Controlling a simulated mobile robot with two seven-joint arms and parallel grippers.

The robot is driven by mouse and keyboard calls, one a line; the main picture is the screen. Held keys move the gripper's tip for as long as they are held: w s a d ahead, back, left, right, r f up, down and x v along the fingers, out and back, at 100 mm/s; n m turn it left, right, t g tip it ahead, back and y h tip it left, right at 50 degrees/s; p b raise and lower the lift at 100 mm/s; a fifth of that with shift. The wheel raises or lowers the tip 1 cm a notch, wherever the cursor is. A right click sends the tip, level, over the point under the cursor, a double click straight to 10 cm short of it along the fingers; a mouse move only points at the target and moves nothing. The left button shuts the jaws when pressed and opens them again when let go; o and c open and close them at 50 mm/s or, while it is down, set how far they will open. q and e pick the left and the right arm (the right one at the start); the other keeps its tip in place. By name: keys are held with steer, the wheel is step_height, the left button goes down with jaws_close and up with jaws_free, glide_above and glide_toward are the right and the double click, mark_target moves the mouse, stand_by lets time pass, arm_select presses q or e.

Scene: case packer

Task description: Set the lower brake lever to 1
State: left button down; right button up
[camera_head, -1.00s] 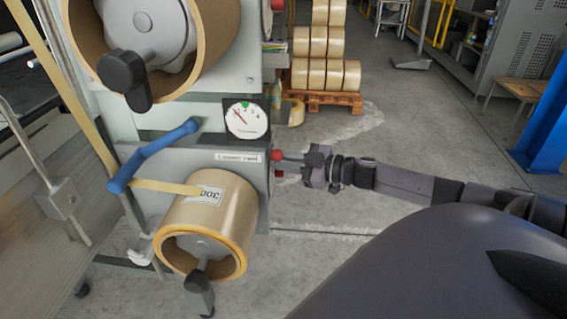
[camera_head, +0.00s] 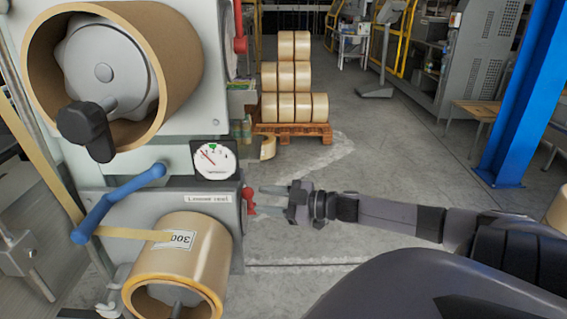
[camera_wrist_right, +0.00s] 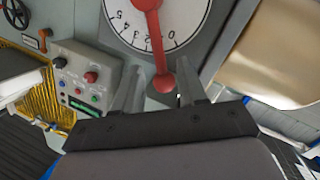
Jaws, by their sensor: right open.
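The lower brake lever (camera_head: 247,199) is red and sits on the right side of the lower reel housing, marked "Lower reel". In the right wrist view the lever (camera_wrist_right: 156,40) hangs across a white dial (camera_wrist_right: 185,15), its round knob low, near the 0–1 end of the scale; the exact mark under it is hidden. My right gripper (camera_head: 262,199) is open beside the lever. In the wrist view its fingers (camera_wrist_right: 160,90) stand apart on either side of the knob, with no clear grip on it. My left gripper is out of view.
A round gauge (camera_head: 213,159) sits above the lower tape roll (camera_head: 190,258). A blue handle (camera_head: 118,203) is at left. Another red lever (camera_head: 240,28) is higher up. A button panel (camera_wrist_right: 88,82) shows in the wrist view.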

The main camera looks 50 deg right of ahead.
steer(key=shift+p+v, duration=0.35)
steer(key=shift+v, duration=1.85)
